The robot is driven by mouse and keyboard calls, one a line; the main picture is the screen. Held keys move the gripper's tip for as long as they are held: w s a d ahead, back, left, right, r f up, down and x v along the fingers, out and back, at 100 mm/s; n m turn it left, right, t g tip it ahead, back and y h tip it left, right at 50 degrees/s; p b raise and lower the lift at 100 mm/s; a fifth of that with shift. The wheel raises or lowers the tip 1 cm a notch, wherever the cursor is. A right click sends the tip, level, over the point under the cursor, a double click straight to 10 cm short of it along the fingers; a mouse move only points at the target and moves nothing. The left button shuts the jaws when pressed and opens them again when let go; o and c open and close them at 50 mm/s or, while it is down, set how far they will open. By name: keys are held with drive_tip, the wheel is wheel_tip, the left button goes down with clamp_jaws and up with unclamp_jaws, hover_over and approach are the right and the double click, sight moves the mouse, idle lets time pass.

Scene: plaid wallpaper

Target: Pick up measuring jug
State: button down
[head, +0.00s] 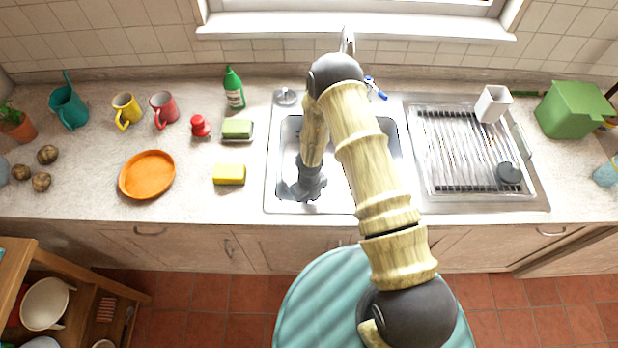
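No vessel in the head view is clearly marked as a measuring jug. A teal jug-like vessel (68,108) stands at the far left of the counter, with a part sticking up above its rim. A light blue vessel (606,173) at the right edge is partly cut off. A white upright container (492,104) stands on the drainer. My gripper (305,188) points down over the sink basin, well apart from all three. Its fingers are small and dark, and I cannot tell whether they are open or what lies beneath them.
The sink (283,203) is partly hidden by my arm. A yellow mug (126,110), red mug (164,109), orange plate (147,175), yellow sponge (229,174) and green bottle (234,90) stand left of it. A green bin (573,110) stands right.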

drive_tip(key=shift+r, duration=0.2)
idle(0.4)
wheel_tip(320, 180, up, 18)
drive_tip(key=shift+f, duration=0.15)
idle(1.1)
idle(0.6)
drive_tip(key=shift+d, duration=0.1)
